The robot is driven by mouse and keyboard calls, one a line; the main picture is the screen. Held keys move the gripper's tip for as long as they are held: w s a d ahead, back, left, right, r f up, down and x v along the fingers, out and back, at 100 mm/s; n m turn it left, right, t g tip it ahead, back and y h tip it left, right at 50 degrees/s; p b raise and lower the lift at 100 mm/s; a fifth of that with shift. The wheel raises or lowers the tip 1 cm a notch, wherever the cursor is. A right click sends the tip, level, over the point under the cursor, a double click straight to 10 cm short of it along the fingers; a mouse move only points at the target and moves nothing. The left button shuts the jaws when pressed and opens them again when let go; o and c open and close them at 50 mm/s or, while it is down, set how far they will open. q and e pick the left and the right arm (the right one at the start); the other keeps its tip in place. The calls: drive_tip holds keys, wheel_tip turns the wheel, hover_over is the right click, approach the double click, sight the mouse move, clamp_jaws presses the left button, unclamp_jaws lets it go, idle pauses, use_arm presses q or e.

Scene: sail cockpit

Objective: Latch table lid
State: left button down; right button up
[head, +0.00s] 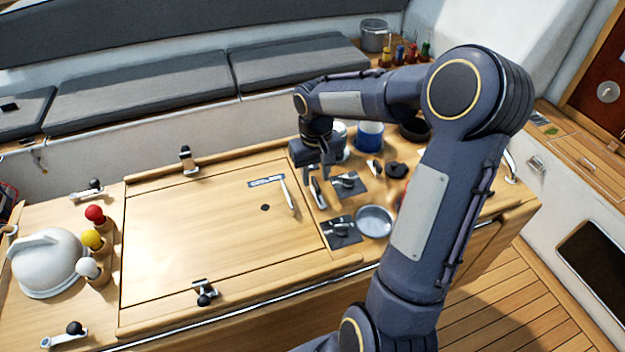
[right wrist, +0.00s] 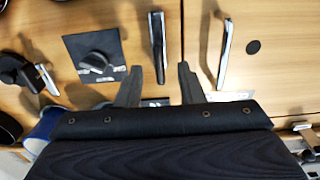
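The wooden table lid (head: 200,235) lies flat and looks closed, with a dark round hole near its right side. A slim silver and black lever (head: 288,197) lies on the lid near its right edge; it also shows in the right wrist view (right wrist: 224,52). A second black and silver lever (head: 318,192) sits just beyond that edge. My right gripper (head: 316,172) points down over this second lever. In the right wrist view, its fingers (right wrist: 158,84) are apart, with the second lever (right wrist: 157,45) ahead between their lines; contact cannot be told. My left gripper is out of view.
Small latches stand at the lid's back (head: 186,160) and front (head: 205,294) edges. Black-plated knobs (head: 341,231), a metal bowl (head: 374,221) and a blue mug (head: 369,136) crowd the right. A white kettle (head: 48,262) and coloured-topped shakers (head: 94,240) stand left.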

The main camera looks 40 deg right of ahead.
sight(316, 182)
drive_tip(key=shift+f, duration=1.6)
drive_tip(key=shift+c, duration=0.4)
clamp_jaws()
